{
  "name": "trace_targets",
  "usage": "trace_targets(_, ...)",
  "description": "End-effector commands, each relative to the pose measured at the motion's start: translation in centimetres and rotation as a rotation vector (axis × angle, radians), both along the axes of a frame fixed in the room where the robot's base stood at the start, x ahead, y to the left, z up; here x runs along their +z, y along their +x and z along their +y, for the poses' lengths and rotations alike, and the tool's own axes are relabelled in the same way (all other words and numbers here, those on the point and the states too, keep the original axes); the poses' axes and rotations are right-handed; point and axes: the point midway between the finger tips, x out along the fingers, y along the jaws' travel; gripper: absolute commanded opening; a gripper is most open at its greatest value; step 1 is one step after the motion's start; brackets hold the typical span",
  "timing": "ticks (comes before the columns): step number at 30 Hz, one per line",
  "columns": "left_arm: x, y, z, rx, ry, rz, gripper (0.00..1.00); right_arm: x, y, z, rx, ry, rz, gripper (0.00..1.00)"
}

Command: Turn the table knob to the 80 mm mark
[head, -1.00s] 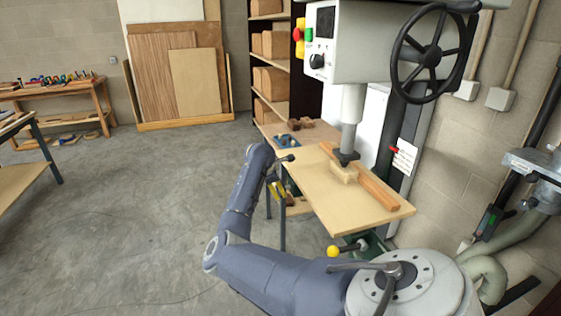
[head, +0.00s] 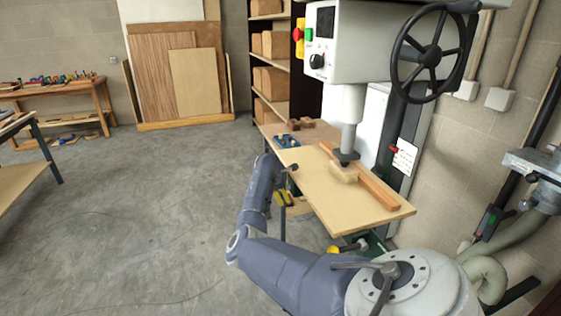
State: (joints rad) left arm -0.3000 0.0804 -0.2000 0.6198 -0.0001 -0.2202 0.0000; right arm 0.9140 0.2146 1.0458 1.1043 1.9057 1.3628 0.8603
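A yellow ball knob (head: 333,249) sits on a dark shaft under the front of the machine's wooden table (head: 340,200); my arm partly covers it. A red pointer (head: 393,149) stands beside a white scale card (head: 405,157) on the machine's column. The marks are too small to read. My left arm reaches forward along the table's left side. Its gripper (head: 290,167) is small and dark at the table's left edge, apart from the yellow knob; its fingers are not clear. My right gripper is not in view.
A wooden fence (head: 378,190) and a small block (head: 345,172) lie on the table under the press head (head: 347,150). A black handwheel (head: 432,52) is above.

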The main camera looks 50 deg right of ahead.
Motion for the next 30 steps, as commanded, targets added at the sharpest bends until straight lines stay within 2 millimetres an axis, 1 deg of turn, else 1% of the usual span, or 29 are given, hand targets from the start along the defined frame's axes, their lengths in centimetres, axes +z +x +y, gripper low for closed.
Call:
trace_targets(1,0.0,0.01,-0.01,0.0,0.0,0.0,0.97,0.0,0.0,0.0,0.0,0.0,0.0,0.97)
trace_targets(2,0.0,0.0,-0.02,0.0,0.0,0.0,0.97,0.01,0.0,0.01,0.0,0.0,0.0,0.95)
trace_targets(15,0.0,0.02,-0.05,0.0,0.0,-0.001,0.97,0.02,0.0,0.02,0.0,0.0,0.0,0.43)
trace_targets(16,0.0,0.02,-0.05,0.0,0.0,-0.001,0.97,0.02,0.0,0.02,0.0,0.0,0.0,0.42)
trace_targets(20,0.0,0.02,-0.07,0.0,-0.001,-0.001,0.97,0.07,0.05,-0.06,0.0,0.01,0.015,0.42)
trace_targets(30,0.0,0.03,-0.1,0.0,-0.001,-0.001,0.97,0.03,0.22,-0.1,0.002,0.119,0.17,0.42)
